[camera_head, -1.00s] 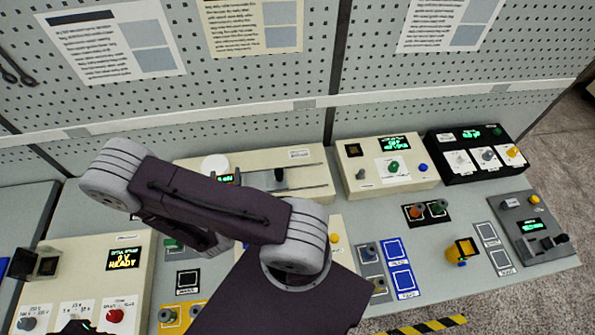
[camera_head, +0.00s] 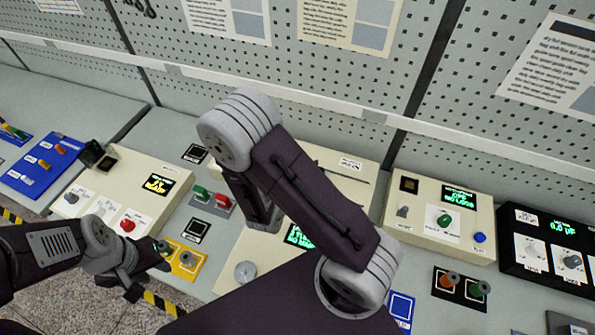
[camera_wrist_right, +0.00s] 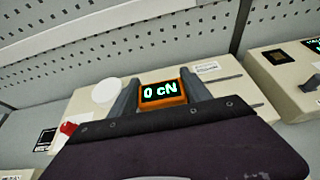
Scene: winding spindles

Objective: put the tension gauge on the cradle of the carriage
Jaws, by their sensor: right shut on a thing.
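The tension gauge (camera_wrist_right: 163,94), a small orange block with a dark display reading "0 cN", is between the fingers of my right gripper (camera_wrist_right: 161,92) in the right wrist view. The gripper is shut on it, in front of the long beige unit (camera_wrist_right: 85,108). In the head view my right arm hides the gauge, the right gripper and the middle of the beige unit (camera_head: 335,184). The carriage and its cradle cannot be made out now. My left gripper (camera_head: 150,280) has its fingers apart, empty, above the yellow panel's left side.
A beige box (camera_head: 445,212) with a green display stands right of the long unit, and a black meter box (camera_head: 545,250) beyond it. A perforated wall rises behind.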

